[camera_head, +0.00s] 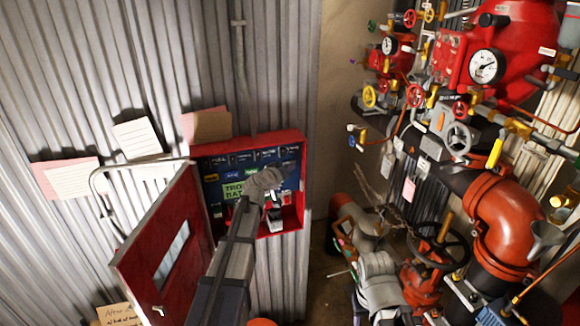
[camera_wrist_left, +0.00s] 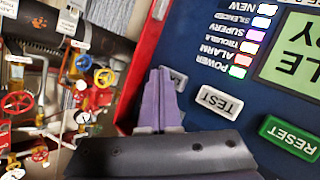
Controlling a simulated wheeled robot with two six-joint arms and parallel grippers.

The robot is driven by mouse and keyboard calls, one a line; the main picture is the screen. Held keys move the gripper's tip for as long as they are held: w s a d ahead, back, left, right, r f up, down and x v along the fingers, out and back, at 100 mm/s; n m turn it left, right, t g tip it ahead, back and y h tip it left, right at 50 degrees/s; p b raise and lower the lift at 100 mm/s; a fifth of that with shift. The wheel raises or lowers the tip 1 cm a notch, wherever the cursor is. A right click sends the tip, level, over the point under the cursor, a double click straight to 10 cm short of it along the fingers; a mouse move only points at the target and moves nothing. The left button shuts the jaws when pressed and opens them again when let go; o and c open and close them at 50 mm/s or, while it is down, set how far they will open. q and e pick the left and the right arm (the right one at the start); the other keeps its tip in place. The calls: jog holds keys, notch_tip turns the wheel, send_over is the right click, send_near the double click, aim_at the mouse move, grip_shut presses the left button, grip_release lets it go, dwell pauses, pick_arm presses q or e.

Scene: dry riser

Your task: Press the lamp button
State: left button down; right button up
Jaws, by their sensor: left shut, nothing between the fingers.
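The open red cabinet (camera_head: 297,140) on the corrugated wall holds a dark blue control panel with a green screen (camera_head: 233,190). My left gripper (camera_head: 272,207) is inside the cabinet mouth in front of the panel. In the left wrist view its purple-grey fingers (camera_wrist_left: 157,98) are shut and empty, with tips beside a pale button (camera_wrist_left: 178,78). The fingers partly cover this button, and its label is not fully legible. A grey TEST button (camera_wrist_left: 217,102) and a green RESET button (camera_wrist_left: 290,137) lie right of the fingers. I cannot tell whether the fingertips touch the panel.
The cabinet's red door (camera_head: 165,250) hangs open at left, close to my left arm. Red pipes, a gauge (camera_head: 486,66) and valve wheels crowd the right. A column of indicator lights (camera_wrist_left: 237,72) lies above the TEST button. Paper notes (camera_head: 137,137) are on the wall.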

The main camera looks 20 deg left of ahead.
dwell(0.6)
pick_arm(q)
jog(key=shift+s+d, duration=0.45)
jog(key=shift+s, duration=0.2)
jog(key=shift+s, duration=0.1)
jog(key=s+d, duration=0.1)
jog(key=s, duration=0.1)
jog(key=s+d, duration=0.1)
jog(key=s, duration=0.1)
jog(key=shift+d, duration=0.4)
dwell(0.3)
